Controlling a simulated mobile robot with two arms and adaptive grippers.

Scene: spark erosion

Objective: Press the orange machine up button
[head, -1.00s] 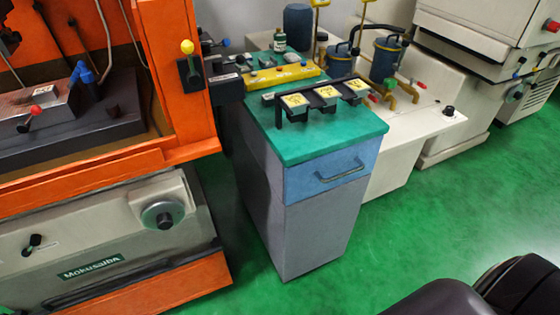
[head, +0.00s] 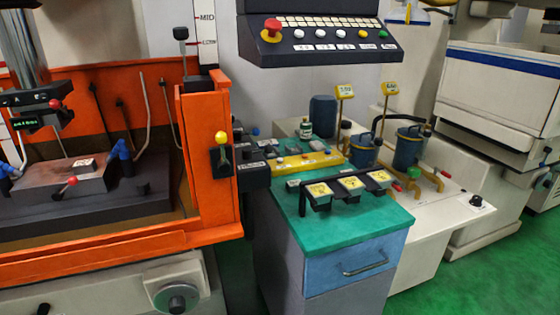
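The orange machine (head: 210,150) fills the left of the head view, with a work tank and a dark worktable inside it. A yellow-knobbed switch (head: 222,138) sits on its right front post. A dark control panel (head: 330,52) hangs at the top middle. It carries a red mushroom button (head: 271,28), several white round buttons (head: 319,34), a yellow one (head: 365,34) and a green one (head: 383,34). The labels under them are too small to read, so I cannot tell which button is up. Neither of my grippers is in view.
A grey cabinet with a green top (head: 350,232) stands right of the machine, holding yellow-topped blocks on a black rack (head: 352,181). Blue pots (head: 408,150) stand on a cream bench behind. Green floor (head: 470,285) is free at the lower right.

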